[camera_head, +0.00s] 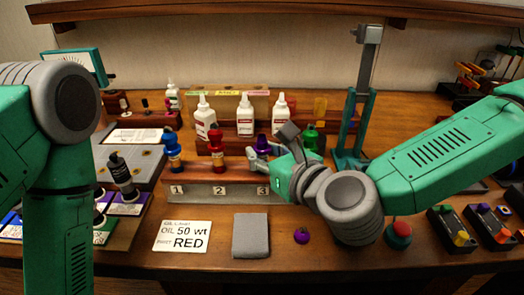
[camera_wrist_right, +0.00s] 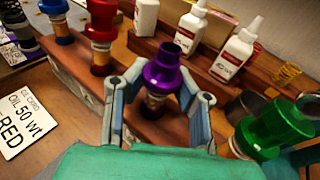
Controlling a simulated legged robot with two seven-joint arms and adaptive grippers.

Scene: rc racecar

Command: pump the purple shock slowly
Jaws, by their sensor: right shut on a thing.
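The purple shock (camera_head: 262,147) stands upright at the position marked 3 on the wooden rack (camera_head: 215,191). In the right wrist view, its purple top (camera_wrist_right: 167,72) rises between my fingers above an amber body. My right gripper (camera_head: 265,160) is shut on the purple shock, with one finger on each side of it in the wrist view (camera_wrist_right: 158,110). The left arm comes in at the left, but its gripper is out of view.
A blue shock (camera_head: 174,152), a red shock (camera_head: 217,150) and a green shock (camera_head: 310,139) stand beside it. White bottles (camera_head: 245,120) stand behind. In front lie an "OIL 50 wt RED" card (camera_head: 182,236), a grey cloth (camera_head: 251,236) and a small purple part (camera_head: 302,236).

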